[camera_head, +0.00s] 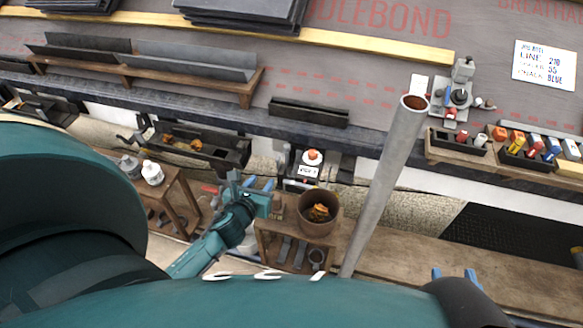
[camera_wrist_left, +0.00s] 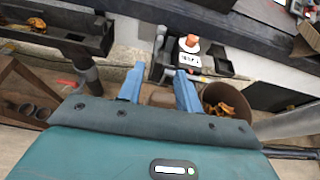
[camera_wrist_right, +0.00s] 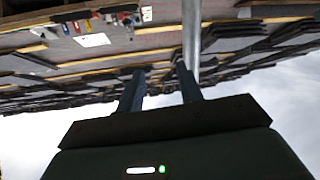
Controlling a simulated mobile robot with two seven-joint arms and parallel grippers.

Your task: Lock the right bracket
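No part is marked as the right bracket, and I cannot tell for certain which one it is. A grey metal fixture with a dark round knob and small red parts (camera_head: 459,97) stands on the roof at the upper right, near the pipe's top. My left gripper (camera_head: 260,183) is open and empty beside the brown bucket; its blue fingers also show apart in the left wrist view (camera_wrist_left: 158,82). My right gripper (camera_head: 455,274) is open and empty low at the right, well below the fixture. Its fingers show apart in the right wrist view (camera_wrist_right: 158,75).
A grey pipe (camera_head: 385,180) stands tilted between the fixture and the bucket (camera_head: 318,213). Tool trays (camera_head: 465,147) line the roof edge at right. A black trough (camera_head: 200,143) and a small box with an orange knob (camera_head: 308,167) are at left and centre. A wooden plank (camera_head: 500,277) runs along the lower right.

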